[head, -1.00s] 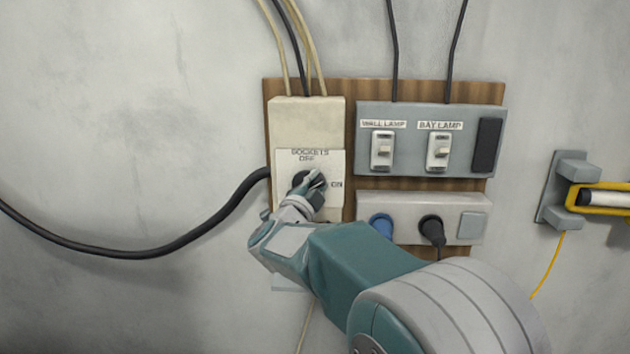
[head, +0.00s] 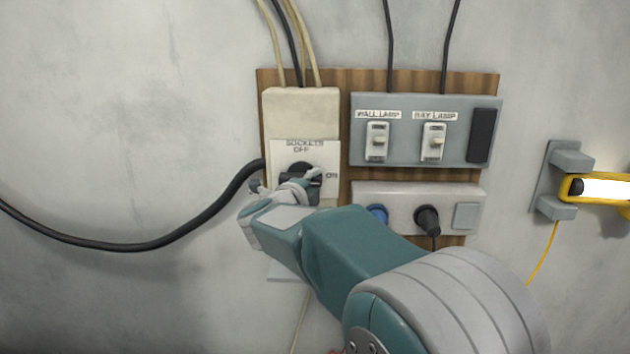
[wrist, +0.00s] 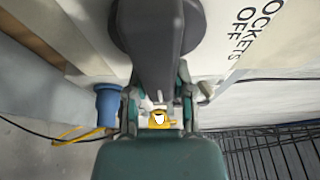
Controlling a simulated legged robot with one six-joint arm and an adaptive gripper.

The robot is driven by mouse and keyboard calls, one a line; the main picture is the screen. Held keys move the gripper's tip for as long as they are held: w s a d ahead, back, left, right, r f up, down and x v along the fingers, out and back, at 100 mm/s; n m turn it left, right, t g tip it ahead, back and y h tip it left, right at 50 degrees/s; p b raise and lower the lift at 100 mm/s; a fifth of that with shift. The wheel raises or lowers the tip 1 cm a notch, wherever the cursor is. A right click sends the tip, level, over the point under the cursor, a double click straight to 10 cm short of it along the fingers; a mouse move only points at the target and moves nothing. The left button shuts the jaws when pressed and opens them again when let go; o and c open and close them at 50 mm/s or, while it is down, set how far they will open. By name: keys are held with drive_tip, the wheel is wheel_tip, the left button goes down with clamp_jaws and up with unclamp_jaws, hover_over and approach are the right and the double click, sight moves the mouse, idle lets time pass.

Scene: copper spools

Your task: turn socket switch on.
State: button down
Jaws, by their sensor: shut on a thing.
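The socket switch is a dark rotary knob (head: 299,168) on a white plate (head: 277,180) with "SOCKETS OFF" above the knob and "ON" at its right. My gripper (head: 306,187) is at the knob, shut on its handle, and hides much of it in the head view. In the wrist view the dark knob (wrist: 158,45) stands between the two fingers of my gripper (wrist: 157,98), with the "SOCKETS OFF" lettering sideways at the right. The head view does not clearly show which mark the handle points at.
A grey panel (head: 410,102) with two lamp switches is at the upper right. Below it a socket strip (head: 400,192) holds a blue plug (head: 377,213) and a black plug (head: 427,218). A yellow lamp (head: 567,188) hangs far right. A thick black cable enters from the left.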

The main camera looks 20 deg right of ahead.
drive_tip(key=shift+w+a+f, duration=0.1)
drive_tip(key=shift+a+f, duration=0.05)
drive_tip(key=shift+f, duration=0.15)
drive_tip(key=shift+c, duration=2.4)
unclamp_jaws()
drive_tip(key=shift+w, duration=0.1)
drive_tip(key=shift+a+r, duration=0.1)
drive_tip(key=shift+s+a, duration=0.2)
drive_tip(key=v, duration=1.1)
drive_tip(key=shift+s, duration=0.2)
